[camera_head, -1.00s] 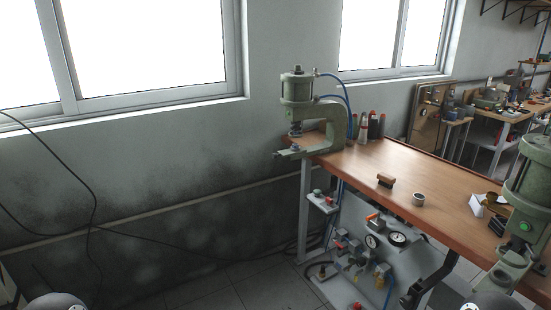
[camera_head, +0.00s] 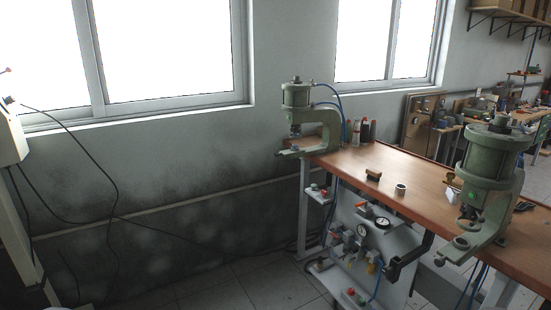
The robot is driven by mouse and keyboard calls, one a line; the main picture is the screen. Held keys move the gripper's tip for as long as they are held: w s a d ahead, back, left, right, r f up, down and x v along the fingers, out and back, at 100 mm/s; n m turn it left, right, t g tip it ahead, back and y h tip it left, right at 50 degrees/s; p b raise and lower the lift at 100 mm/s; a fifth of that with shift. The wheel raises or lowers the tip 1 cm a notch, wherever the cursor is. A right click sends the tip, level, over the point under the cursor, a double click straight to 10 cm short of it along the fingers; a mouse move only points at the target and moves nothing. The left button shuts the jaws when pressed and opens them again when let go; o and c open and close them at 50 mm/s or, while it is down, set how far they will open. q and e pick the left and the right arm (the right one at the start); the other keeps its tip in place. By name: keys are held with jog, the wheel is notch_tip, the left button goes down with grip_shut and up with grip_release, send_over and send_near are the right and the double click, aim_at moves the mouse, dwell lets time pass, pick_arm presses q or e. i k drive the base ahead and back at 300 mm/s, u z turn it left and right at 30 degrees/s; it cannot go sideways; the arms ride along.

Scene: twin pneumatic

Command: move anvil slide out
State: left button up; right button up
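Two green C-frame pneumatic presses stand on the wooden bench. The far press (camera_head: 330,131) is at the bench's far left corner. Its lower jaw with a small anvil part (camera_head: 288,152) juts out over the edge. The near press (camera_head: 494,168) is at the right. Its lower jaw (camera_head: 462,246) also juts out past the front edge, with small round parts on it. I cannot tell clearly which part is the anvil slide, or its position. Neither of my grippers shows.
The wooden bench top (camera_head: 415,172) carries a small dark block (camera_head: 373,175), a metal ring (camera_head: 400,190) and several bottles near the far press. Below hangs a panel with gauges (camera_head: 382,222) and valves. Floor tiles (camera_head: 225,287) left of the bench are clear. Cables hang at the left.

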aim_at(292, 150)
jog(key=u, duration=0.45)
jog(key=i, duration=0.95)
jog(key=u, duration=0.7)
jog(key=i, duration=1.35)
jog(key=z, duration=0.6)
jog(key=i, duration=0.5)
jog(key=z, duration=0.3)
